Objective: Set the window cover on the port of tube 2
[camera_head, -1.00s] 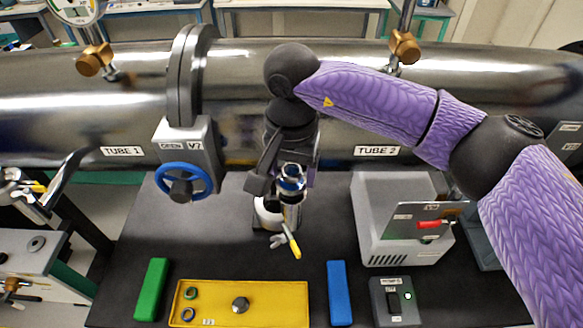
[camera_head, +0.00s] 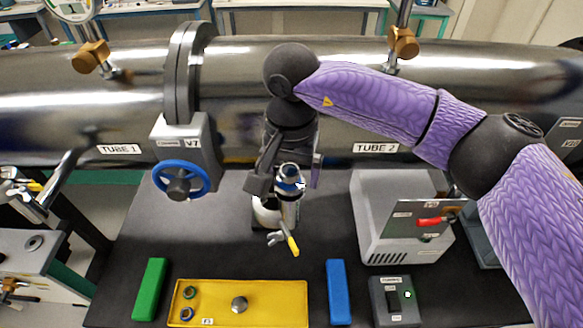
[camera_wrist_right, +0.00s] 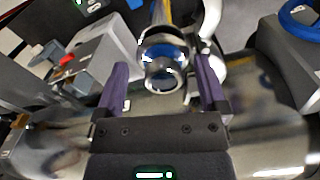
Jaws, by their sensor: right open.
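A round silver-rimmed piece with blue glass, which looks like the window cover (camera_head: 289,174), stands at the top of a short upright metal stub (camera_head: 288,212), apparently the port, in front of tube 2 (camera_head: 460,105). I cannot tell how squarely it is seated. My right gripper (camera_head: 287,181) is open from above, one finger on each side of the cover. In the right wrist view the cover (camera_wrist_right: 164,58) lies between the two purple fingers (camera_wrist_right: 160,72), with a gap visible on the left. A clamp with a yellow lever (camera_head: 291,245) hangs at the stub's front. My left gripper is out of view.
A yellow tray (camera_head: 275,314) with a green ring, a blue ring and a grey knob lies at the front. Green (camera_head: 150,290) and blue (camera_head: 339,292) bars flank it. A grey pump box (camera_head: 400,240) and switch box (camera_head: 395,302) stand right; the blue valve wheel (camera_head: 181,181) is left.

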